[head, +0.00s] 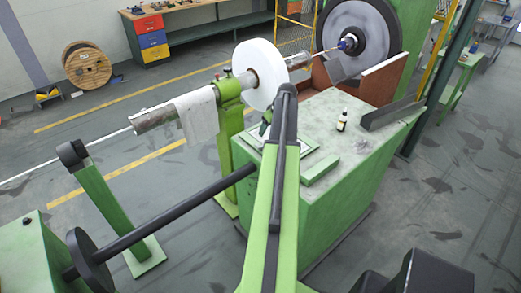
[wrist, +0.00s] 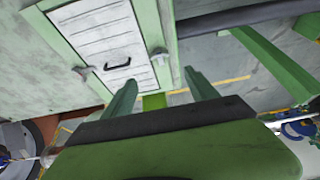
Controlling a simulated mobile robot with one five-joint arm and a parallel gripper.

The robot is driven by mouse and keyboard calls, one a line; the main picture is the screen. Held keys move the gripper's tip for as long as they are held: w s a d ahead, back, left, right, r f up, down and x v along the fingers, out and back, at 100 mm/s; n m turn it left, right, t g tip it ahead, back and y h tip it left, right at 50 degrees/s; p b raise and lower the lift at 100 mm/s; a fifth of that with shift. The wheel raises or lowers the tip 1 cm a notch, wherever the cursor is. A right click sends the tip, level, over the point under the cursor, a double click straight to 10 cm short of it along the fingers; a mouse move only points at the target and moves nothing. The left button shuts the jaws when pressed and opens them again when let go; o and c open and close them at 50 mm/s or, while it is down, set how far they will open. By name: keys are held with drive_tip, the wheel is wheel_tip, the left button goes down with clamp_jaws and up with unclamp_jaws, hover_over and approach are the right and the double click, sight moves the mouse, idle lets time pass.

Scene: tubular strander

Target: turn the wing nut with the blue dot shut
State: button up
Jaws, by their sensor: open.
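A pale panel (wrist: 110,42) with a dark handle (wrist: 117,65) sits in a green frame in the wrist view. Two grey wing nuts are at its edge, one on the right (wrist: 160,56) and one on the left (wrist: 83,72). I can make out no blue dot on either. In the head view part of the panel (head: 312,134) shows on top of the green cabinet, partly hidden by my arm. My gripper (wrist: 160,82) is open and empty, its two green fingers apart. The right wing nut appears between and beyond them; I cannot tell the distance.
A small dark bottle (head: 342,121), a green bar (head: 320,170) and a dark angled channel (head: 392,111) are on the cabinet top. A white reel (head: 261,74) stands behind. A dark bar (head: 165,222) runs toward the cabinet's left side.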

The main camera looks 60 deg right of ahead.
sight(262, 145)
drive_tip(key=b+x, duration=1.1)
drive_tip(key=x, duration=0.2)
drive_tip(key=shift+s+f, duration=0.15)
drive_tip(key=shift+f, duration=0.1)
drive_tip(key=shift+w+d+f, duration=0.1)
drive_tip(key=shift+w+f, duration=0.15)
drive_tip(key=shift+r, duration=0.1)
